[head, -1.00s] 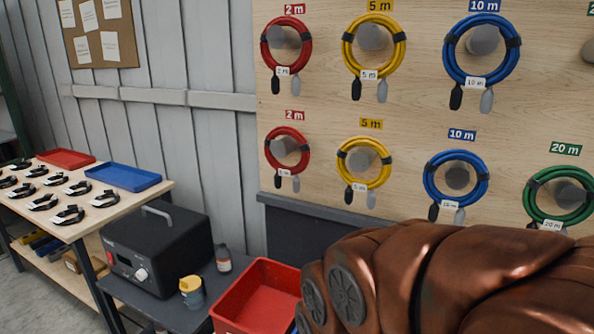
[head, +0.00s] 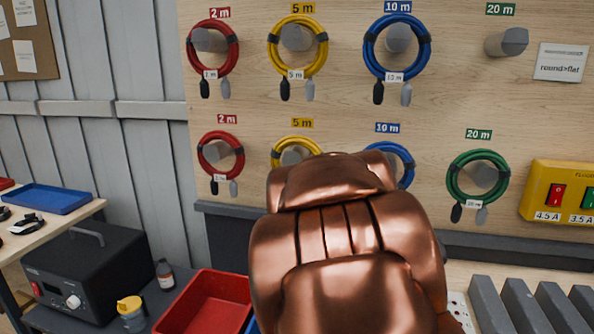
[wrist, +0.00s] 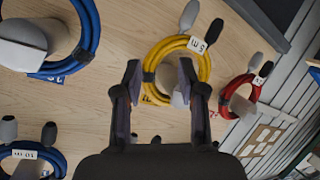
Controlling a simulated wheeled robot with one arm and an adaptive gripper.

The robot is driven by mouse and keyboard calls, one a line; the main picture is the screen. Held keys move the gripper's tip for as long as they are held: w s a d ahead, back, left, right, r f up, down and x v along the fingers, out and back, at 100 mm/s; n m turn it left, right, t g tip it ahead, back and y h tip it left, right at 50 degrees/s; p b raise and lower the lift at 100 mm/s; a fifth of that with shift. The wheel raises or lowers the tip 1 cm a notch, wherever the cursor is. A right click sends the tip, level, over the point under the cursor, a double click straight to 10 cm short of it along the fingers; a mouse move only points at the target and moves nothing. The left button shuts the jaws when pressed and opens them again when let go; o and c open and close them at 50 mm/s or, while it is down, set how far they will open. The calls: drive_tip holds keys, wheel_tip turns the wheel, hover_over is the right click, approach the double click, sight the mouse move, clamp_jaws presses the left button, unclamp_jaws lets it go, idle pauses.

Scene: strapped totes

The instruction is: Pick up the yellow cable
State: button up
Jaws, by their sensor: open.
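Two yellow cables hang coiled on pegs of the wooden board. The upper yellow cable (head: 272,50) is fully in view under a 5 m label. The lower yellow cable (head: 297,141) shows only its top arc above my arm in the head view. In the wrist view, turned upside down, this lower yellow cable (wrist: 204,68) hangs on its grey peg in front of my gripper (wrist: 160,72). Contact cannot be told. In the head view my arm hides the gripper.
Red cables (head: 203,160) hang to the left. Blue cables (head: 367,48) and a green cable (head: 452,178) hang to the right. A yellow switch box (head: 540,190) is at far right. A red tray (head: 205,305) and a black device (head: 90,275) stand below left.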

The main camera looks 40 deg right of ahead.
drive_tip(key=w+d+r+n+t, duration=0.3)
drive_tip(key=d+r+t, duration=0.2)
drive_tip(key=d, duration=0.2)
drive_tip(key=w+n+t+y, duration=0.1)
drive_tip(key=w+y, duration=0.1)
drive_tip(key=w+n+t+y, duration=0.1)
drive_tip(key=w+n, duration=0.1)
drive_tip(key=w, duration=0.1)
drive_tip(key=w+d+n+y, duration=0.1)
drive_tip(key=w+n+y, duration=0.1)
drive_tip(key=shift+w+d+f+t+y, duration=0.1)
drive_tip(key=shift+w+f+t+y, duration=0.05)
drive_tip(key=shift+w+t+y, duration=0.2)
drive_tip(key=shift+s, duration=0.1)
clamp_jaws()
idle(0.4)
